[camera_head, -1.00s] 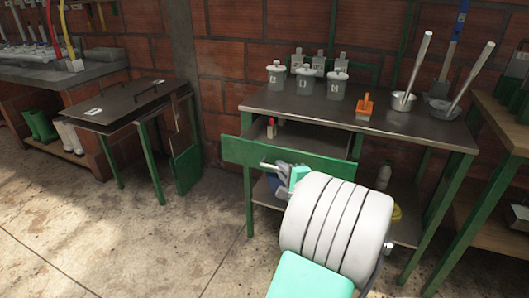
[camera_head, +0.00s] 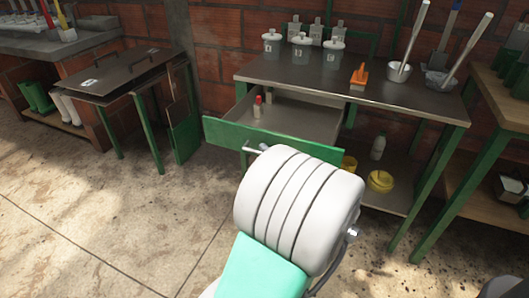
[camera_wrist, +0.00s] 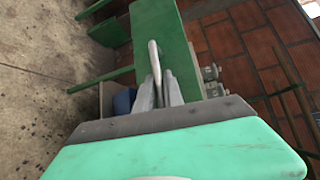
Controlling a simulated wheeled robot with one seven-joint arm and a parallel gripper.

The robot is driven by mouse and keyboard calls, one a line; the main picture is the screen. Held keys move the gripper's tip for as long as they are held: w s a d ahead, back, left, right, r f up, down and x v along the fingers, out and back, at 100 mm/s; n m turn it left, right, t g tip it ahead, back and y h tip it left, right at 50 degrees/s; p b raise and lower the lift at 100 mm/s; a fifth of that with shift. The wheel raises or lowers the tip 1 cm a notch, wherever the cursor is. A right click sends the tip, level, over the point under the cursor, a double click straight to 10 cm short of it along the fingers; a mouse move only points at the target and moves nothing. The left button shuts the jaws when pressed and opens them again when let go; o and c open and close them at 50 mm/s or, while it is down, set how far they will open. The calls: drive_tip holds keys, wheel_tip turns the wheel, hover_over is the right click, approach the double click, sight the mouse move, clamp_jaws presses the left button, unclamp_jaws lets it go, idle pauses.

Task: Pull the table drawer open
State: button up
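The table drawer (camera_head: 270,142) has a green front and stands pulled out from under the dark table top, with its grey inside showing. Its metal handle (camera_head: 256,148) is on the front, partly hidden behind my arm. In the wrist view the light handle bar (camera_wrist: 154,58) stands out from the green front (camera_wrist: 165,35). My gripper (camera_wrist: 160,88) has its grey fingers close together around the handle's near end, shut on it. In the head view my white and mint arm hides the gripper.
A red-capped bottle (camera_head: 257,106) stands inside the drawer. White-lidded jars (camera_head: 302,48), an orange tool (camera_head: 359,77) and pots (camera_head: 398,71) stand on the table (camera_head: 310,82). Yellow containers (camera_head: 380,181) are on the lower shelf. Floor to the left is clear.

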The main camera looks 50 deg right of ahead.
drive_tip(key=shift+o, duration=0.6)
drive_tip(key=shift+s, duration=0.1)
drive_tip(key=shift+s+a+r, duration=0.1)
drive_tip(key=shift+s+a, duration=0.05)
drive_tip(key=shift+s, duration=0.2)
drive_tip(key=f+p+v, duration=0.1)
drive_tip(key=v, duration=0.5)
drive_tip(key=shift+s+a+r, duration=0.25)
drive_tip(key=shift+s+r, duration=0.1)
drive_tip(key=shift+r, duration=0.2)
